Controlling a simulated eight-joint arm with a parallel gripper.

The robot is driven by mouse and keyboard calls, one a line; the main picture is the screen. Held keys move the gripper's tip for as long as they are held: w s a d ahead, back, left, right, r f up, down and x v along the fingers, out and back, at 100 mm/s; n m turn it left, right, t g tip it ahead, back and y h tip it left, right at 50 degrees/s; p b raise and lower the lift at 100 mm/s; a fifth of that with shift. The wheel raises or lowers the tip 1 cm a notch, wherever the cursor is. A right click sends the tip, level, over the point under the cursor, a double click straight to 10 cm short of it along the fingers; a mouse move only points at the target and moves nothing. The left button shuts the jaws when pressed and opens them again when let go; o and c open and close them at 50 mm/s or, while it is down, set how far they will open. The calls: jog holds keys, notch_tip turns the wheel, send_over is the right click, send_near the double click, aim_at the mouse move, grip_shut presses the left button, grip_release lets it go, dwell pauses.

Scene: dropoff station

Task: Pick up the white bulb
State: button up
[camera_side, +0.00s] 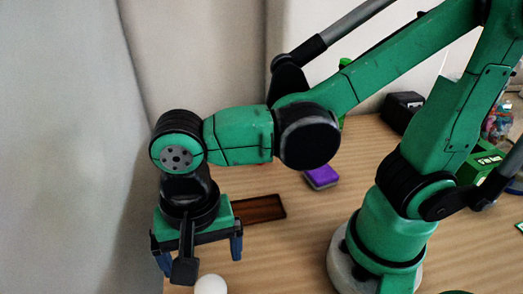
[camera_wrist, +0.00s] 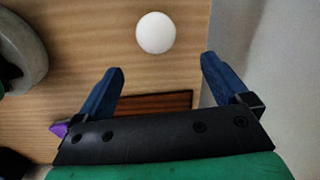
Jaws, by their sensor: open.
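The white bulb (camera_side: 210,285) shows as a round white shape at the bottom edge of the side view, partly cut off by the frame.
A dark brown tray (camera_side: 262,209) lies on the table behind my gripper. A purple sponge-like block (camera_side: 321,177) lies farther back. A black box (camera_side: 402,108) and a green box (camera_side: 483,165) stand at the right. Bare table surrounds the bulb; a grey wall (camera_side: 70,150) rises at the left.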

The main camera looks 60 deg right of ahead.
aim_at(208, 282)
jog(key=shift+s+a+f+m, duration=0.3)
jog(key=shift+s+a+f, duration=0.15)
jog(key=shift+a, duration=0.1)
jog(key=shift+f, duration=2.5)
jog(key=c, duration=1.1)
